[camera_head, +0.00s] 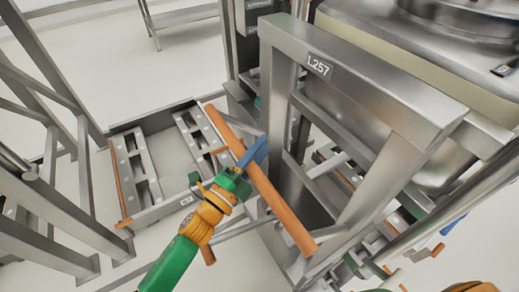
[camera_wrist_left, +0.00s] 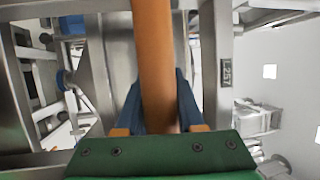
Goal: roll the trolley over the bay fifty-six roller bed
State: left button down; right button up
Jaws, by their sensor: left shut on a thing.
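The trolley is a steel frame (camera_head: 370,72) with a plate reading L257, standing at the right of the head view. An orange handle bar (camera_head: 272,195) slants across its near side. My left gripper (camera_head: 254,154) is shut on this bar, its blue fingers on either side of it. The wrist view shows the bar (camera_wrist_left: 153,60) running between the fingers (camera_wrist_left: 158,105). A low roller bed (camera_head: 160,160) with two slotted rails lies on the floor left of the trolley. Its small front label is too small to read surely. My right gripper is not in view.
A steel rack (camera_head: 45,190) stands along the left edge, close to the roller bed. A big round steel vessel (camera_head: 455,20) is at the upper right. A steel table (camera_head: 185,15) stands at the back. Pale floor (camera_head: 95,55) is clear behind the bed.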

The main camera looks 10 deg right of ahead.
pick_arm(q)
jog(key=shift+s+a+f, duration=0.1)
jog(key=shift+a+f, duration=0.15)
jog(key=shift+f, duration=0.35)
jog(key=c, duration=0.8)
grip_release()
jog(key=shift+c, duration=0.2)
jog(key=o, duration=0.3)
jog(key=shift+a+r, duration=0.1)
jog(key=shift+a, duration=0.2)
jog(key=shift+r+b+v, duration=0.2)
jog(key=shift+b+v, duration=0.2)
jog(key=shift+v, duration=3.4)
